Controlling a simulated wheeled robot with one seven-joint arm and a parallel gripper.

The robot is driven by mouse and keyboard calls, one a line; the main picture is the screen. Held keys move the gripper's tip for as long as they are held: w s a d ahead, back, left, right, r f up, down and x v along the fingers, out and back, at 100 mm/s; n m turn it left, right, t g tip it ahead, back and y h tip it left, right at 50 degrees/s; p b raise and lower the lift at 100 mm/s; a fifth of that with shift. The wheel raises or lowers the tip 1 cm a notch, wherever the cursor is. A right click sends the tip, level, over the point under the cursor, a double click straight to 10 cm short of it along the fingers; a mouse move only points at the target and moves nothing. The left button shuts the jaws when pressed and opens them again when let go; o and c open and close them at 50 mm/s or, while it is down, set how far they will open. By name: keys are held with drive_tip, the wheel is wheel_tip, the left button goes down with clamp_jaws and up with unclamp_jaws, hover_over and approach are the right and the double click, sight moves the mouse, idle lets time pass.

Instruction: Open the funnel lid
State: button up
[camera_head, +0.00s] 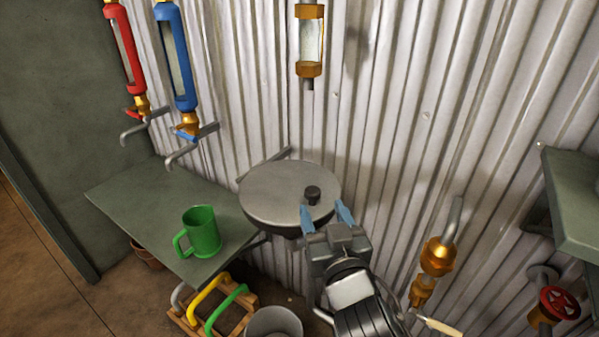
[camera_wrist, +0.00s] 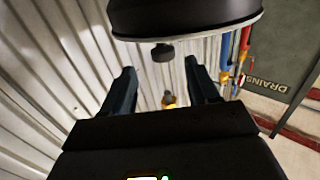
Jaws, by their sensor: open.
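The funnel lid (camera_head: 270,197) is a round grey metal disc lying flat against the corrugated wall, apparently closed. A small dark knob (camera_head: 312,194) stands on its right side. In the wrist view the lid (camera_wrist: 185,22) fills the top, with the knob (camera_wrist: 162,53) below it. My gripper (camera_head: 327,212) is open and empty at the lid's front right edge, its blue fingers on that side of the knob. In the wrist view the knob shows ahead, between the lines of the two fingertips (camera_wrist: 160,68). I see no contact. The funnel body under the lid is mostly hidden.
A green mug (camera_head: 204,232) stands on the grey shelf (camera_head: 150,205) left of the lid. Red (camera_head: 126,50) and blue (camera_head: 177,65) tubes with taps hang above. A grey bucket (camera_head: 273,322) and a wooden crate stand below. A brass valve (camera_head: 437,257) is at right.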

sight(289, 181)
drive_tip(key=shift+w+a+r, duration=0.3)
drive_tip(key=shift+w+a, duration=0.1)
drive_tip(key=shift+w, duration=0.35)
drive_tip(key=w, duration=0.3)
drive_tip(key=w+a+p, duration=0.1)
drive_tip(key=w, duration=0.2)
drive_tip(key=shift+w+a, duration=0.15)
drive_tip(key=shift+w, duration=0.25)
clamp_jaws()
